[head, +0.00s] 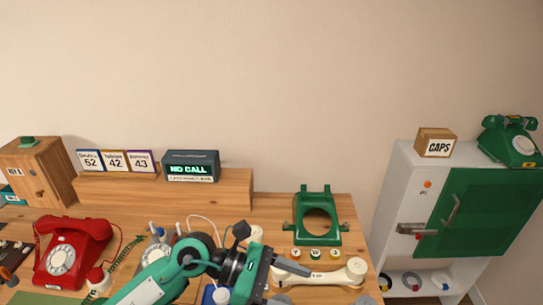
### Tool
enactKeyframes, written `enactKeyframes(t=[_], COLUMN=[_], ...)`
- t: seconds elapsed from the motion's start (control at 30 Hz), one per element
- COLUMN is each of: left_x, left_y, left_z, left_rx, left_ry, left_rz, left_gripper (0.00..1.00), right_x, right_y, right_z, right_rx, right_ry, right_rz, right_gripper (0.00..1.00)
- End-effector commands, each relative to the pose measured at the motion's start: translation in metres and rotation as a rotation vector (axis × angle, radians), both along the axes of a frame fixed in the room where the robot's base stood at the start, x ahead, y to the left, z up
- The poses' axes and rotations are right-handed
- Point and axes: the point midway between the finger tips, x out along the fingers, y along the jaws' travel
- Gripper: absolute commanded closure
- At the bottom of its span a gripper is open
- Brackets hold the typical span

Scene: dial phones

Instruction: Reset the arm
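My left arm reaches in from the bottom left, and its gripper (292,268) is over the front of the wooden table. A dark finger points right, just above the left end of a cream handset (325,277). I cannot tell whether the gripper touches the handset or how far its fingers are apart. My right gripper is not in view. A green phone body (318,215) with a round opening stands behind the handset. A red dial phone (69,252) stands at the left.
A display reading "NO CALL" (190,166) and several number cards (114,161) stand on a wooden riser (235,187). A wooden cabinet (38,171) is at far left. At right, a white cabinet with a green door (480,212) carries a "CAPS" box (435,142) and a green phone (510,140).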

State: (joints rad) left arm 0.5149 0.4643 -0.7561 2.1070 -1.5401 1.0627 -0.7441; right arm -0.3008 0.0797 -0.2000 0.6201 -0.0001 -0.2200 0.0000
Motion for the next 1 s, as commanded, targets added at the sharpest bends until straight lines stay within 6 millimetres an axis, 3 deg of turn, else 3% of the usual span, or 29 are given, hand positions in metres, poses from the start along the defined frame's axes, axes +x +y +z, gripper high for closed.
enactKeyframes(t=[0.1,0.23,0.33,0.47,0.57,0.67,0.77,0.87,1.0], left_x=[-0.002,0.012,0.03,0.059,0.079,0.094,0.1,0.095,0.065], left_y=[-0.008,0.004,0.025,0.066,0.102,0.139,0.176,0.207,0.242], left_z=[0.043,0.084,0.105,0.111,0.1,0.074,0.036,-0.01,-0.081], left_rx=[-0.275,-0.554,-0.757,-1.003,-1.181,-1.347,-1.501,-1.642,-1.813], left_ry=[0.212,0.463,0.669,0.95,1.172,1.396,1.62,1.84,2.138], left_rz=[0.112,0.249,0.361,0.517,0.646,0.784,0.934,1.098,1.355], left_gripper=[0.34,0.34,0.34,0.34,0.34,0.34,0.34,0.34,0.34], right_x=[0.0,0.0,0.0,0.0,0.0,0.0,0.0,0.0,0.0], right_y=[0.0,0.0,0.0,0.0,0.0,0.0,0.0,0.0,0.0], right_z=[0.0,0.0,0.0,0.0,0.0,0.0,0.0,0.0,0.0], right_rx=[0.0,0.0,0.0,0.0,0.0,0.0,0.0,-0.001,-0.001], right_ry=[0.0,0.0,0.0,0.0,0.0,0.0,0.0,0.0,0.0], right_rz=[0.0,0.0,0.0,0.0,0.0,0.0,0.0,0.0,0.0], right_gripper=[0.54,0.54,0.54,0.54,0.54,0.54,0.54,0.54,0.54])
